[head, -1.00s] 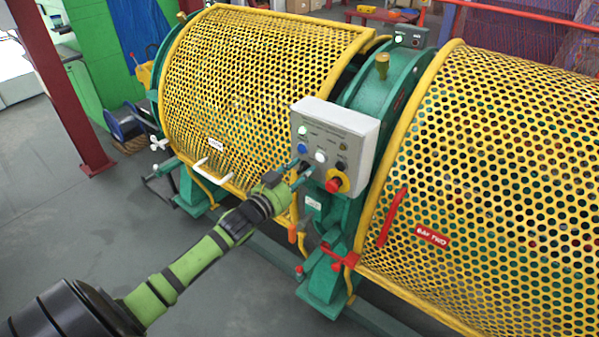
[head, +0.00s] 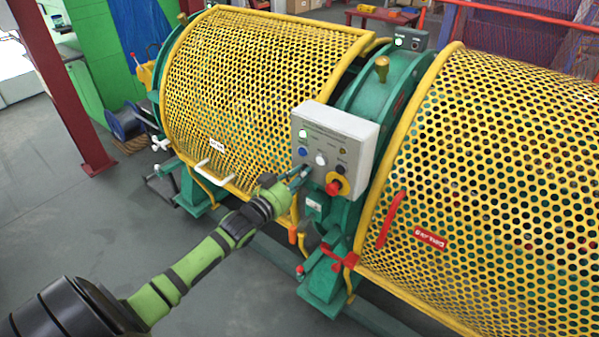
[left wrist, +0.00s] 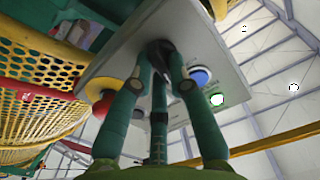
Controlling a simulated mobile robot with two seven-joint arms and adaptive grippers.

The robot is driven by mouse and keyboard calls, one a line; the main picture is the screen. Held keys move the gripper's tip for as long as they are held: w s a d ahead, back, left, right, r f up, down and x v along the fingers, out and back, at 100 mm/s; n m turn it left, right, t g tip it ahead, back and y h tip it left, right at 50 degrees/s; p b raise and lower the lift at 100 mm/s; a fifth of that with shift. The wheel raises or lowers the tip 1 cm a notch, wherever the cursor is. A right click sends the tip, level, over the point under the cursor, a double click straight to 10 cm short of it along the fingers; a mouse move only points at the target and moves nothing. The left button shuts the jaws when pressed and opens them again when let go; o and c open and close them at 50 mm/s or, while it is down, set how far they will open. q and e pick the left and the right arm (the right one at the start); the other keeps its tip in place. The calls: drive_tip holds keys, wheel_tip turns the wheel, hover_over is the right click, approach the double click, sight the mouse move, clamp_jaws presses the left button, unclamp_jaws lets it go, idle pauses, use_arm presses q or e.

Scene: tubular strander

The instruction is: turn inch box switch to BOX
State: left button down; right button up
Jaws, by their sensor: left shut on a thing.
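The grey control box (head: 350,128) stands on the green machine frame between two yellow guards; it fills the middle of the left wrist view (left wrist: 122,62). A black selector knob (left wrist: 158,47), which I take as the inch box switch, sits low on its face. My left gripper (head: 303,172) is at the lower left of that face. In the left wrist view the teal fingers (left wrist: 160,62) are shut on the knob from both sides. They hide much of it, so I cannot read its position or label. My right gripper is not in view.
A red mushroom button (head: 334,187) on a yellow plate is close to the right of my gripper. A blue button (left wrist: 200,76) and a lit green lamp (left wrist: 217,99) share the panel. Perforated guards (head: 260,90) flank the box. Grey floor (head: 220,290) is open in front.

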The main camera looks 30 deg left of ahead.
use_arm(q)
drive_tip(key=n, duration=0.3)
drive_tip(key=n+p, duration=0.1)
drive_tip(key=n, duration=0.1)
drive_tip(key=n+p, duration=0.1)
drive_tip(key=n, duration=0.2)
drive_tip(key=shift+a+r+n, duration=0.2)
drive_tip(key=shift+r+n, duration=0.1)
drive_tip(key=shift+w, duration=0.1)
idle(0.4)
drive_tip(key=c, duration=1.2)
unclamp_jaws()
drive_tip(key=shift+n, duration=0.3)
drive_tip(key=shift+f, duration=0.1)
